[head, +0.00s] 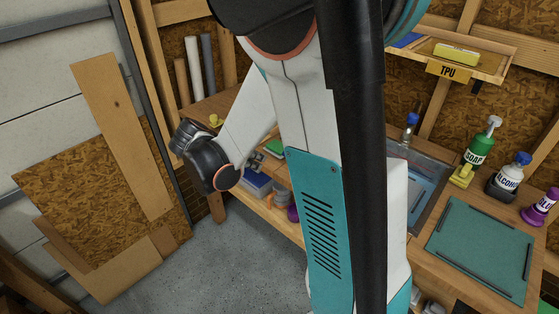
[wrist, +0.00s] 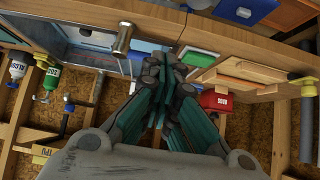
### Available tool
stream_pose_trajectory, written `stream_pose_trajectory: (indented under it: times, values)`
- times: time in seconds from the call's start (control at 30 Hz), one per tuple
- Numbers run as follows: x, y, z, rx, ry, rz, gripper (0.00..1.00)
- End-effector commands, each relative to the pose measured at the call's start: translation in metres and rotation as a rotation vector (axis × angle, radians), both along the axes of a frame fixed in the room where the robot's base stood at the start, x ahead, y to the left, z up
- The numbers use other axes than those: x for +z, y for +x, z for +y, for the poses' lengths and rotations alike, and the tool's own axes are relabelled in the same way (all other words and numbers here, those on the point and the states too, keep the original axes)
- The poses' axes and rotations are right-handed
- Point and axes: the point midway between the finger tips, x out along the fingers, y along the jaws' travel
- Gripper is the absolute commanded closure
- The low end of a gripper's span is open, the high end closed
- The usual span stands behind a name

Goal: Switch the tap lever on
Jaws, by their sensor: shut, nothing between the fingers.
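An upright fitting with a blue top (head: 411,120) stands behind the sink (head: 440,165) in the head view. It looks like the tap with its lever, but it is small and I cannot tell the lever's position. A small blue part (wrist: 69,103), probably the same fitting, shows at left in the upside-down wrist view. My gripper (wrist: 165,62) is shut and empty in the wrist view, apart from that blue part and to its right. My gripper's fingers cannot be made out in the head view, where my arm covers the middle of the picture.
A soap bottle (head: 478,148), an alcohol bottle (head: 508,178) and a purple bottle (head: 540,207) stand right of the sink, by a green mat (head: 480,250). A TPU shelf (head: 485,62) hangs above.

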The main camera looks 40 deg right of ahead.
Motion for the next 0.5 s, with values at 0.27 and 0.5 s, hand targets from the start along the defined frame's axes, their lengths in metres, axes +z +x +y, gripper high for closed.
stream_pose_trajectory:
  times: [0.27,0.5]
  values:
    - [-0.016,0.001,-0.015,-0.001,0.001,0.001,1.0]
    - [-0.049,0.004,-0.048,-0.001,0.001,0.0,1.0]
